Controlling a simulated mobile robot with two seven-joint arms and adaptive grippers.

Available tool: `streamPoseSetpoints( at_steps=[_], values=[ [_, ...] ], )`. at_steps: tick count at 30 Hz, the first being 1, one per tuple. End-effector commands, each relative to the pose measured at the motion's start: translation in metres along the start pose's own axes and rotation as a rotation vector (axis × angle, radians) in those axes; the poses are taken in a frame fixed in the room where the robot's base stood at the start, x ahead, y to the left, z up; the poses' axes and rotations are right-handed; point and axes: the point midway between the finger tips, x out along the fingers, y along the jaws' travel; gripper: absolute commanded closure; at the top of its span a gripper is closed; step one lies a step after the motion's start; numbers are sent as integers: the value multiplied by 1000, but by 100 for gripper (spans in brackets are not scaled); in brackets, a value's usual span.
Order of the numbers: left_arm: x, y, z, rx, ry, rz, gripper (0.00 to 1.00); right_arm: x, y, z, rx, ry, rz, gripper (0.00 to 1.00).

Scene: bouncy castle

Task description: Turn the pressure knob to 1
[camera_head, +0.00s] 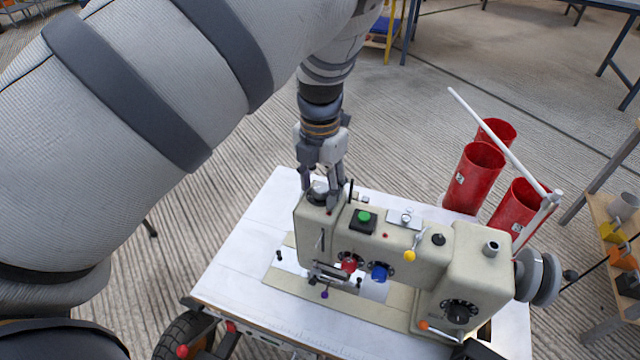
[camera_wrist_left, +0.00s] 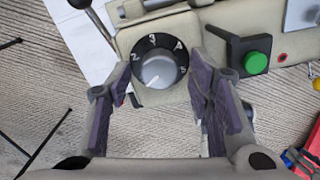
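The pressure knob is a grey round cap on a black dial (camera_wrist_left: 158,68) at the top left end of the beige sewing machine (camera_head: 400,242). In the left wrist view the dial's white numbers 2, 3, 4 and 5 show around the cap. A faint mark on the cap seems to point to the lower left, but I cannot tell its exact setting. My left gripper (camera_head: 322,190) points down over this knob. In the left wrist view its fingers (camera_wrist_left: 160,80) are open, one on each side of the knob, with gaps between. My right gripper is not in view.
A green button (camera_head: 363,216) sits right of the knob. Red (camera_head: 348,264) and blue (camera_head: 379,272) knobs and a black dial (camera_head: 458,312) are on the front. The machine stands on a white table (camera_head: 245,255). Red bins (camera_head: 475,175) stand behind it.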

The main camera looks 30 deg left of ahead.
Motion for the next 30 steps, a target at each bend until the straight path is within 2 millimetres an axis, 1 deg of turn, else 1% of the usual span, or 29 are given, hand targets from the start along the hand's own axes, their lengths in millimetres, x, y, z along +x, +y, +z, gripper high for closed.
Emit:
streamPoseSetpoints(
  at_steps=[3,5,8,12,15,18,22,30],
  values=[
    [-2,0,0,1,-2,1,53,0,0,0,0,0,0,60],
    [-8,0,1,1,-4,2,53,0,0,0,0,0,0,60],
    [-29,0,2,1,-8,3,53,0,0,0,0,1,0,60],
    [-69,0,1,1,-6,2,53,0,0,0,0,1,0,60],
    [-93,0,1,1,-5,2,53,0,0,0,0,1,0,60],
    [-110,0,1,0,-4,0,53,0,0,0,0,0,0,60],
    [-120,0,0,0,-1,1,53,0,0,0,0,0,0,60],
    [-120,0,0,0,0,1,53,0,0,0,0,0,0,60]
  ],
)
